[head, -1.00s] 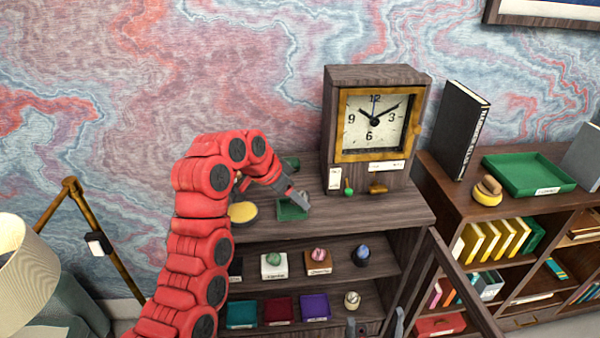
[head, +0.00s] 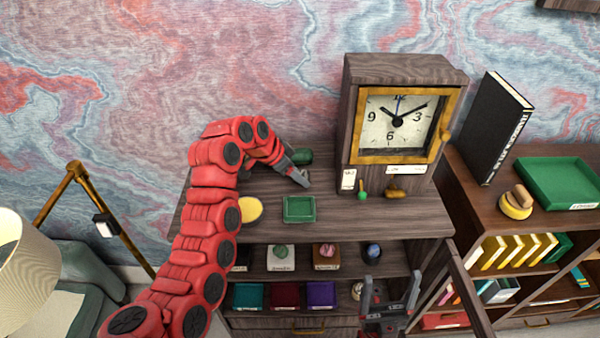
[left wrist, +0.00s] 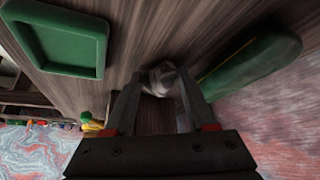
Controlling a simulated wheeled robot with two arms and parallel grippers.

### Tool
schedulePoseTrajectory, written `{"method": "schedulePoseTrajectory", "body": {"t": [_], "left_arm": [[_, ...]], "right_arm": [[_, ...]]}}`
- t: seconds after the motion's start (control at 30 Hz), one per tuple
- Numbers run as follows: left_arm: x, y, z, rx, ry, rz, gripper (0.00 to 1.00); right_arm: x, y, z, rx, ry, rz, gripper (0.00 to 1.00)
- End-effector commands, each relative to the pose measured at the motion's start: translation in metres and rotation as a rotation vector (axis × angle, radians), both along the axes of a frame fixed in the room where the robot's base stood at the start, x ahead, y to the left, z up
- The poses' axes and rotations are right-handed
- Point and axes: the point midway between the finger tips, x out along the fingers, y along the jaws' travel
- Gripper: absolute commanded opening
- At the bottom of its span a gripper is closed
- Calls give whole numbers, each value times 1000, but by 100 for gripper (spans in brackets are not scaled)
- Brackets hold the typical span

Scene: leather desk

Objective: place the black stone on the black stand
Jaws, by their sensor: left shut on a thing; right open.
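My left gripper (head: 304,181) is above the cabinet top, just behind the small green tray. In the left wrist view its fingers (left wrist: 158,92) are shut on a small rounded stone (left wrist: 163,76). The stone looks grey and blurred rather than plainly black, and in the head view I cannot make it out. A dark stand (head: 241,258) shows on the upper shelf at the left, partly hidden by my left arm. No stone is visible on its exposed part. My right gripper (head: 390,300) is open and empty at the bottom, before the lower shelf.
The green tray (head: 299,209) on the cabinet top looks empty. A clock (head: 398,125) stands right of it and a yellow disc (head: 249,209) left. On the shelf are stands with a green stone (head: 281,252), a pink stone (head: 327,250) and a blue stone (head: 373,250). A door (head: 470,290) stands open at right.

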Motion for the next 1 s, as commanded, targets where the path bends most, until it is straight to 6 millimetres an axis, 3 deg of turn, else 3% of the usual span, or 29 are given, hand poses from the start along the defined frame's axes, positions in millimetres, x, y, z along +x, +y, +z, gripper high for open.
{"method": "schedulePoseTrajectory", "body": {"t": [0.2,0.23,0.4,0.77,1.0], "left_arm": [[0,0,-2,1,-1,1,0],[0,0,-1,1,-1,1,59],[0,0,-1,1,-1,1,86],[0,2,3,0,-3,2,86],[-11,25,39,1,-11,3,86]], "right_arm": [[0,0,-4,0,0,0,85],[0,0,-3,0,0,0,85],[0,0,-2,0,0,0,85],[0,0,-2,0,0,0,85],[0,0,-30,0,0,0,85]]}}
